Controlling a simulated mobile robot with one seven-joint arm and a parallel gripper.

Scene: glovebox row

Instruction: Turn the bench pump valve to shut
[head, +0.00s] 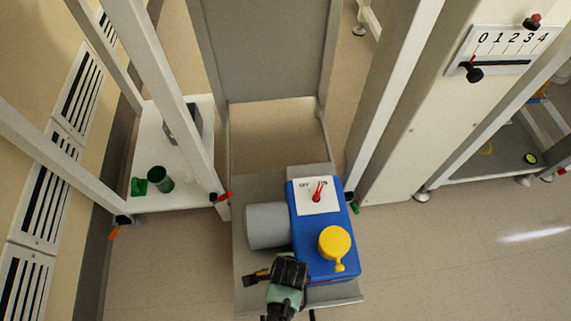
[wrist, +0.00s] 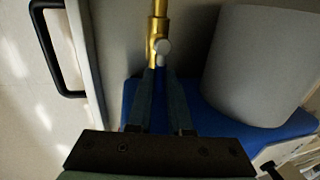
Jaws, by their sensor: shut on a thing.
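The bench pump has a blue body (head: 310,240), a grey motor cylinder (head: 267,226) and a yellow knob (head: 335,243). Its brass valve (head: 257,275) shows at the lower left of the pump; in the wrist view the brass pipe and fitting (wrist: 157,25) run up from between the fingers, with a pale round-ended handle (wrist: 162,47). My gripper (wrist: 159,74) is shut on the valve handle; the fingers hide its lower part. In the head view my gripper (head: 276,268) is at the pump's near left corner and partly hides the valve.
The pump stands on a grey shelf (head: 245,297). A red switch lever (head: 318,192) on its OFF/ON plate leans towards ON. A dark green cup (head: 160,179) stands on a white shelf at left. A post at right carries a 0-to-4 slider panel (head: 505,48). Floor is clear at lower right.

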